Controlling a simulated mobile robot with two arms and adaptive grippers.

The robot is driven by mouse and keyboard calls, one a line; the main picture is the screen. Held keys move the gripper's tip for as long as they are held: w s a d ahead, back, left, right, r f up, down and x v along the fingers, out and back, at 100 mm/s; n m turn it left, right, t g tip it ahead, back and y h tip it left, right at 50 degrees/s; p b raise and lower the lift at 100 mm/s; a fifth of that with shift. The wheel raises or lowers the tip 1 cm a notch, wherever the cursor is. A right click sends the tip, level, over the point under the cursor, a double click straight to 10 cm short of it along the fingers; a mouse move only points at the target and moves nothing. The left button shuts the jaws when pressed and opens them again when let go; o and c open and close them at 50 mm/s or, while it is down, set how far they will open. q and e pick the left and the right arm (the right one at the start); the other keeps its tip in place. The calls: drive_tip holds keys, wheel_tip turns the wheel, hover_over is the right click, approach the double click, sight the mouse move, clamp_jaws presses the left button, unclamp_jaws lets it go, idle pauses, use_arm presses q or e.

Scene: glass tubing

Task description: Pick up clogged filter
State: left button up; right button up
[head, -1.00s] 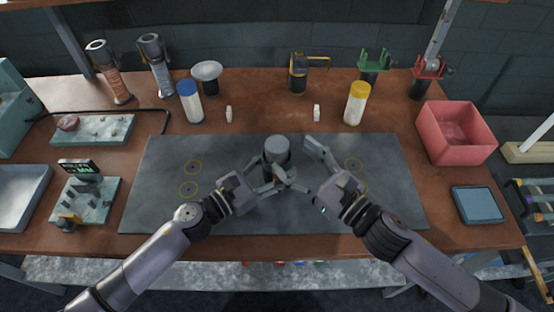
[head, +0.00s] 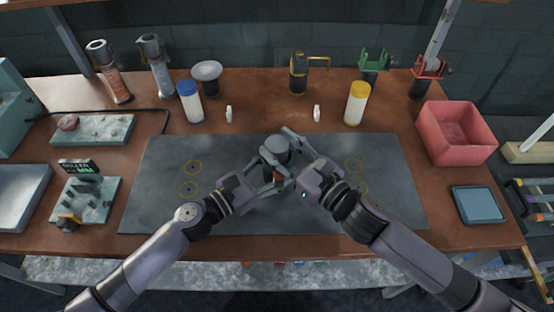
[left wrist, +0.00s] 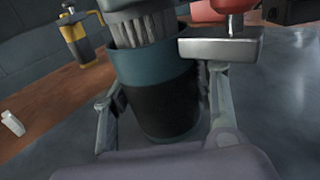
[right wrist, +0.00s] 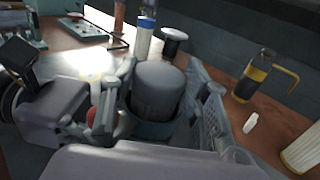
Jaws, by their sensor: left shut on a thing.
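A dark canister stands upright at the middle of the mat; its teal and black body (left wrist: 155,95) fills the left wrist view. A grey cylindrical top (head: 274,148) sits in its mouth, also seen in the right wrist view (right wrist: 158,88). From the left wrist, a ribbed grey part (left wrist: 142,28) enters the mouth. I cannot tell which part is the clogged filter. My left gripper (head: 268,186) is shut on the canister body. My right gripper (head: 290,160) is open, its fingers around the grey top; contact is unclear.
A red part (right wrist: 92,117) sits beside the canister. Behind stand a blue-capped bottle (head: 190,104), a yellow-capped bottle (head: 357,104) and a black-yellow handled container (head: 299,76). A red bin (head: 455,132) is at right. The grey mat (head: 155,215) has bare room left and right.

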clamp_jaws()
idle(0.5)
wheel_tip(320, 180, up, 10)
drive_tip(key=shift+r, duration=0.1)
idle(0.4)
use_arm(q)
drive_tip(key=o, duration=1.3)
drive_tip(key=shift+o, duration=0.2)
